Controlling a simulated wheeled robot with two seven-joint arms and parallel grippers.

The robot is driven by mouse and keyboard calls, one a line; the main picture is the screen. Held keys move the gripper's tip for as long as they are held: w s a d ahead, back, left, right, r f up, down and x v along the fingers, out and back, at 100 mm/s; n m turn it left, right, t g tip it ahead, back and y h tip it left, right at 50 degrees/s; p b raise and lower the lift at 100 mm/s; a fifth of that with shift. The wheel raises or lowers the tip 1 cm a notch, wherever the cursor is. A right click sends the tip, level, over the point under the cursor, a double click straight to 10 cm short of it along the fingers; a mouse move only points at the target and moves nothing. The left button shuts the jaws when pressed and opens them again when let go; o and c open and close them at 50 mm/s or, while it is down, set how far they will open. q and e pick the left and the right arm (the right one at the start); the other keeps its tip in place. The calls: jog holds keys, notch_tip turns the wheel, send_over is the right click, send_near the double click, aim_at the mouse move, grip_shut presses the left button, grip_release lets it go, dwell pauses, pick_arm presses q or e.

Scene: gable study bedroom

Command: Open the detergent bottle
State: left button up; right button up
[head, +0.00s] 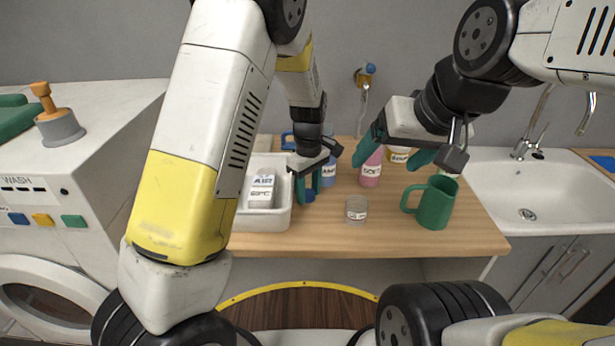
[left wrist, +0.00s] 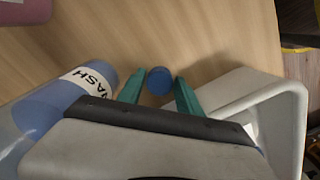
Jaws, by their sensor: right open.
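A translucent blue bottle (head: 328,172) stands on the wooden counter behind my left gripper; its WASH label shows in the left wrist view, where the bottle (left wrist: 38,112) is partly cut off. Its top is hidden. A round blue cap (left wrist: 160,82) sits between the teal fingertips of my left gripper (left wrist: 161,88), apart from the bottle. In the head view, my left gripper (head: 308,188) points down, low over the counter, closed around the cap (head: 309,196). My right gripper (head: 405,152) is open and empty above the counter, near the pink bottle.
A white tray (head: 280,215) holding a labelled box (head: 261,191) stands left of my left gripper. A pink bottle (head: 371,168), a small clear jar (head: 356,209) and a green mug (head: 436,203) stand to the right. The sink (head: 550,195) is farther right; the counter's front strip is clear.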

aim_at(309, 192)
pick_arm(q)
notch_tip(309, 192, up, 11)
jog(key=s+a+r+m+t+h, duration=0.1)
jog(key=s+a+r+m+h, duration=0.1)
jog(key=s+a+r, duration=0.45)
jog(key=s+a+r+m+t, duration=0.2)
jog(key=s+a+r+m, duration=0.1)
jog(key=s, duration=0.4)
jog(key=s+a+r+m+t, duration=0.3)
jog(key=s+a, duration=0.3)
jog(key=s, duration=0.2)
jog(key=shift+r+m, duration=0.4)
jog(key=shift+m, duration=0.2)
